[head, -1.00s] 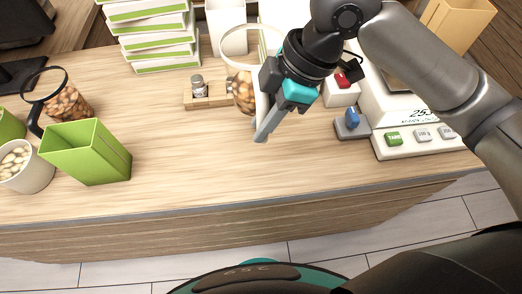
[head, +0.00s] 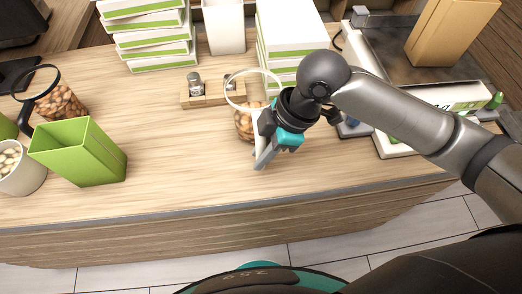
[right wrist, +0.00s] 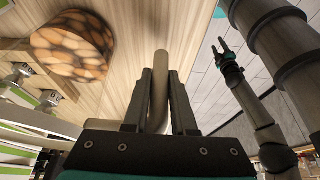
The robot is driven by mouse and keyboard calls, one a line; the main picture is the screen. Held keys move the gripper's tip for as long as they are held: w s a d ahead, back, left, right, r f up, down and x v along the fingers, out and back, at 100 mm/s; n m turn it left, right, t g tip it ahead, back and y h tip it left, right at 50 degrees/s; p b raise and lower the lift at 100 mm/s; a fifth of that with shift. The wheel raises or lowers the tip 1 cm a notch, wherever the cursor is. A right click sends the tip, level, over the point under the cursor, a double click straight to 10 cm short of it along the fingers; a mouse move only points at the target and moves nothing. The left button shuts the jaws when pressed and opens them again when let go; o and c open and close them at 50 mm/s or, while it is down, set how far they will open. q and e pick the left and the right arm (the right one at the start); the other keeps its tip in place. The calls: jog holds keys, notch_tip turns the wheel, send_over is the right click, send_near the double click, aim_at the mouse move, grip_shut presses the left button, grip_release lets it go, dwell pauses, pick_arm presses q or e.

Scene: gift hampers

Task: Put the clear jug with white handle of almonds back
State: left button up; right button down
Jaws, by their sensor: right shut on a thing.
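The clear jug with white handle (head: 243,124) holds almonds and is in the middle of the counter in the head view. My right gripper (head: 262,160) is shut on its white handle, at the jug's right side. In the right wrist view the handle (right wrist: 160,85) runs between the closed fingers (right wrist: 160,100), with the jug's almonds (right wrist: 72,45) at upper left. I cannot tell whether the jug touches the counter. My left gripper (right wrist: 219,46) shows small in the right wrist view, fingers apart and empty.
A black-handled almond jug (head: 62,103), a green box (head: 85,152) and a white tub (head: 22,170) stand left. White boxes (head: 150,35) are behind, a scale (head: 395,148) right. The front counter is clear.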

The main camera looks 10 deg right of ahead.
jog(key=c, duration=0.7)
grip_release()
jog(key=shift+f, duration=0.1)
jog(key=p+v, duration=0.2)
jog(key=v, duration=1)
